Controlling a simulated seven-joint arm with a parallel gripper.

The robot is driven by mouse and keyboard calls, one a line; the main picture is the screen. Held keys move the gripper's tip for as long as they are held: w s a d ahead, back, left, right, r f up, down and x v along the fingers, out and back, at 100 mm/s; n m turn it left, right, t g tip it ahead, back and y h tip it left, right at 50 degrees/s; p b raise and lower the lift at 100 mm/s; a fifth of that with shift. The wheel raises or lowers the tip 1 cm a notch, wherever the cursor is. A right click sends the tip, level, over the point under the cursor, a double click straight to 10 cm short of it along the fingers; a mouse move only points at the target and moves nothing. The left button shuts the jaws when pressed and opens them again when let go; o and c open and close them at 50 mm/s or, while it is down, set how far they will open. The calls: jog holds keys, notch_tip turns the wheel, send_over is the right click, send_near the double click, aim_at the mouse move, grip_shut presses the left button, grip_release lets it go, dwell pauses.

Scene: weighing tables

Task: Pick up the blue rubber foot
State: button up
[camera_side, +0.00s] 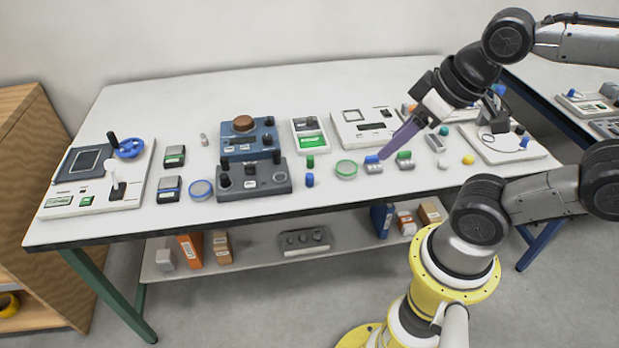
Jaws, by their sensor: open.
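A small blue upright piece (309,180) stands near the front edge of the white table, left of the green-rimmed dish; it may be the blue rubber foot, but I cannot tell for sure. A blue-topped grey piece (373,165) sits right of that dish, and a small blue piece (523,142) stands on the white device at the far right. My gripper (384,155) points down and left, its long purple-grey fingers ending close to the blue-topped grey piece. It is open, and I see nothing held. Whether the tips touch the table or that piece is unclear.
A green-rimmed dish (346,169), a green-topped grey piece (404,161), a white piece (443,165) and a yellow piece (468,160) lie near the front edge. Dark control boxes (253,180) stand left of centre. The table's back strip (250,90) is clear.

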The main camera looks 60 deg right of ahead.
jog(key=shift+o, duration=0.2)
dwell(0.4)
jog(key=w+r+m, duration=0.4)
jog(key=w+m, duration=0.3)
jog(key=m+g, duration=0.6)
jog(key=m, duration=0.1)
send_over(309, 175)
jog(key=f, duration=2.3)
jog(key=shift+s+d+f, duration=0.15)
jog(key=shift+s+d, duration=0.05)
jog(key=shift+s, duration=0.05)
jog(key=shift+w+a+f, duration=0.1)
jog(key=shift+f, duration=1.55)
jog(key=shift+w+a+f, duration=0.1)
jog(key=shift+f, duration=1.55)
